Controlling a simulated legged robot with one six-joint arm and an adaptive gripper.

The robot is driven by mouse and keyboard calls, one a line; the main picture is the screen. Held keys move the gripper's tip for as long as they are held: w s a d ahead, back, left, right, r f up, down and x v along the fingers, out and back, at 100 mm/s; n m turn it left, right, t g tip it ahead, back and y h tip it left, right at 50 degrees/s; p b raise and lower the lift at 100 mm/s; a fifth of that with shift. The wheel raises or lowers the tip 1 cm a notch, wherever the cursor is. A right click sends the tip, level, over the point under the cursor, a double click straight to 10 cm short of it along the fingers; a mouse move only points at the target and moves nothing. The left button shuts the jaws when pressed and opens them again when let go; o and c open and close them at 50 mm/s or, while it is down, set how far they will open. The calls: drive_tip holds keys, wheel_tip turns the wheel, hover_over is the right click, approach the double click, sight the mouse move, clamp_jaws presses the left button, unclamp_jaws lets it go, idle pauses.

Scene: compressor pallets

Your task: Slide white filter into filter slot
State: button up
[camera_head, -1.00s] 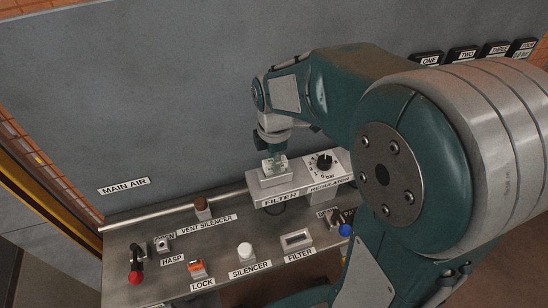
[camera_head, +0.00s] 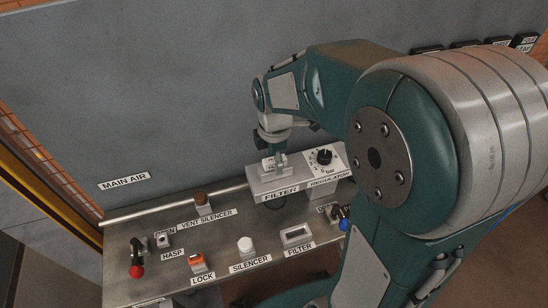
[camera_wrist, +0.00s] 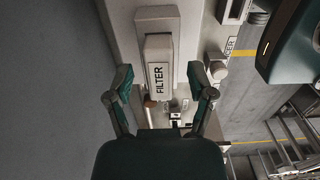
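The white filter (camera_wrist: 158,80), a block labelled FILTER, shows in the wrist view between my gripper's fingers. In the head view the small white filter (camera_head: 269,166) sits at the top left of the white filter housing (camera_head: 265,188), which is labelled FILTER on its front. The slot's opening and how deep the filter sits are hidden. My gripper (camera_wrist: 161,82) is open, with a finger on each side of the filter and visible gaps to both. In the head view my gripper (camera_head: 276,155) points down over the housing, and its fingertips are small there.
The regulator (camera_head: 326,166) with a black knob adjoins the housing on the right. A holder labelled FILTER (camera_head: 296,235), a white silencer (camera_head: 245,245), an orange lock (camera_head: 197,262) and a brown vent silencer (camera_head: 202,201) stand on the grey bench (camera_head: 215,235). A wall rises behind.

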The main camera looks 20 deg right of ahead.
drive_tip(key=shift+r, duration=0.1)
wheel_tip(320, 180, up, 12)
idle(0.5)
idle(0.4)
